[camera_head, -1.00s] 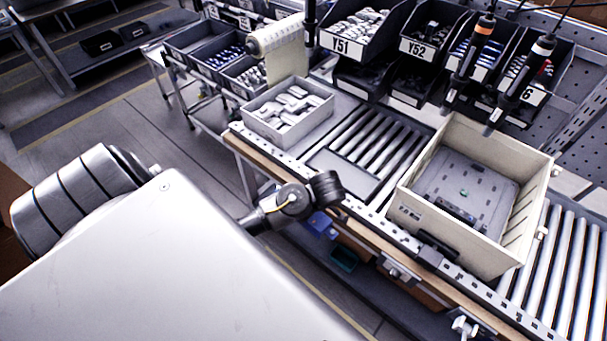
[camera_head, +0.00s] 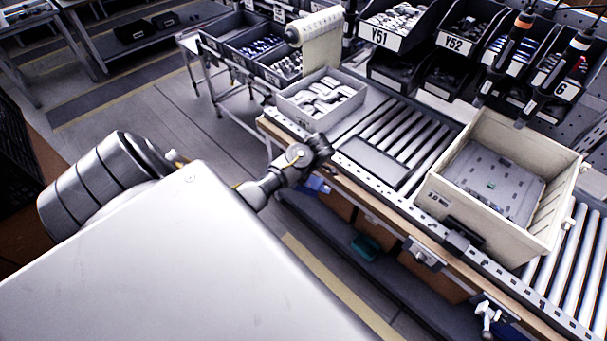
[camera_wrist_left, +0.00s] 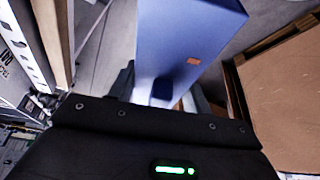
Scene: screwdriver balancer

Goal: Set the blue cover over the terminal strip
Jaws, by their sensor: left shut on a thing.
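The blue cover (camera_wrist_left: 185,45) fills the upper middle of the left wrist view, with a small orange mark on its face. My left gripper (camera_wrist_left: 162,92) is shut on its near end, with a dark finger on each side. In the head view my left wrist is at the near edge of the conveyor bench; its fingers are hidden. A blue patch shows just below it, but I cannot tell if it is the cover. A grey plate (camera_head: 492,182) lies inside a beige crate (camera_head: 480,232). I cannot make out the terminal strip clearly. My right gripper is not in view.
A light bin of pale parts (camera_head: 322,98) stands left on the roller conveyor (camera_head: 408,138). Dark part bins (camera_head: 385,38) line the back. Two hanging screwdrivers (camera_head: 508,48) are above the crate's far side. A brown box (camera_wrist_left: 285,95) is right in the wrist view.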

